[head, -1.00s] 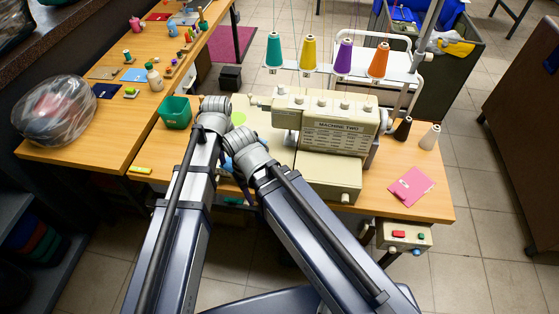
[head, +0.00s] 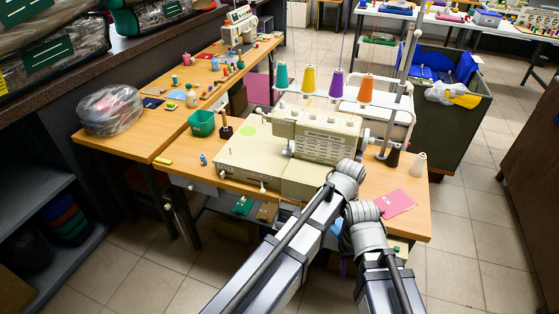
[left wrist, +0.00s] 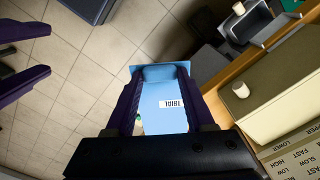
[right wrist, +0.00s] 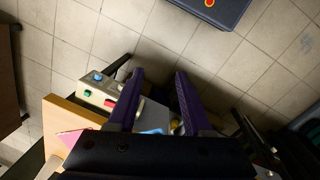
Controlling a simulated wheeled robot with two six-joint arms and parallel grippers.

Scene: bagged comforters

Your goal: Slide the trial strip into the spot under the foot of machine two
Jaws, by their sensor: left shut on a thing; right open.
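Machine two (head: 318,135) is a cream sewing machine on the wooden table in the head view. Its needle and foot area (head: 289,149) is at the left end of its upper arm, small and unclear. The trial strip (left wrist: 168,98) is light blue with a white TRIAL label. My left gripper (left wrist: 160,82) is shut on it, off the machine's front side over the floor. In the head view a bit of blue (head: 337,224) shows between my arms, which hide most of the grippers. My right gripper (right wrist: 158,72) is open and empty; its purple fingers also show at the left wrist view's left edge.
A green bin (head: 202,123), a pink pad (head: 396,203) and thread cones stand around. A switch box (right wrist: 105,95) hangs at the table edge.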

